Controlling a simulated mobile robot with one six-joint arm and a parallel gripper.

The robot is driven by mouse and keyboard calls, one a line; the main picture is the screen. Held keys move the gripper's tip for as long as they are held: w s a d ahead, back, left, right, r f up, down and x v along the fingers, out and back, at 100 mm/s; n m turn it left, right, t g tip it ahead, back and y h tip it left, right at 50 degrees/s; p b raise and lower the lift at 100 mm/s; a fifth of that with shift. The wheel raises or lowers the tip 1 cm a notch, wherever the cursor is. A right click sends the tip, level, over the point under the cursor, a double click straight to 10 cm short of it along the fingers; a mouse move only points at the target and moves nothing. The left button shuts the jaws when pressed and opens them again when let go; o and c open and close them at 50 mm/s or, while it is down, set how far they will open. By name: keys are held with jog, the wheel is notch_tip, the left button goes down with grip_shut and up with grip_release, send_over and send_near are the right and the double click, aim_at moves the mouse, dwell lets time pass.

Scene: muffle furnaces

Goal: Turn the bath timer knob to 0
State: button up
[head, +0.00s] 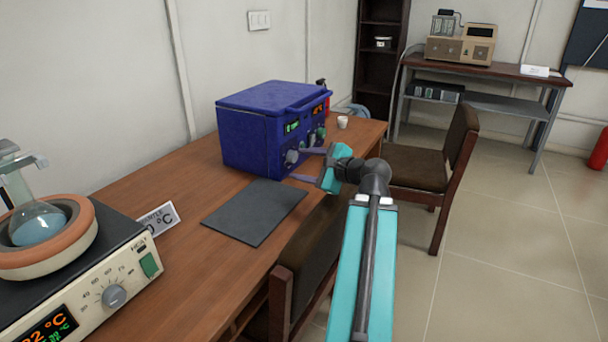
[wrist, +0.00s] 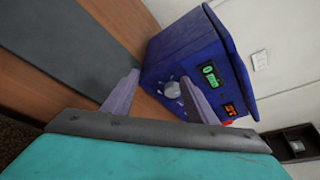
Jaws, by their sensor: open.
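The blue box-shaped unit (head: 250,142) stands on the wooden bench, its front panel facing right, with a green display and an orange-red display. A round grey knob (head: 291,156) sits low on this panel; it also shows in the wrist view (wrist: 172,89). The knob's pointer and scale are too small to read. My gripper (head: 297,165) is open and empty in front of the panel. In the wrist view its two lilac fingers (wrist: 160,77) reach toward the panel, with the knob showing between them, near the right finger. Contact cannot be told.
A dark mat (head: 255,211) lies before the unit. A heating mantle (head: 114,296) with flask and knob stands front left. A small white cup (head: 342,122) stands beyond the unit.

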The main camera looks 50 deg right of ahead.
jog(key=shift+s+a+f+b, duration=0.1)
jog(key=shift+s+a+b, duration=0.5)
jog(key=shift+b, duration=3.2)
jog(key=shift+s+a+r+b, duration=0.15)
jog(key=shift+s+r+b, duration=0.05)
jog(key=shift+b, duration=0.45)
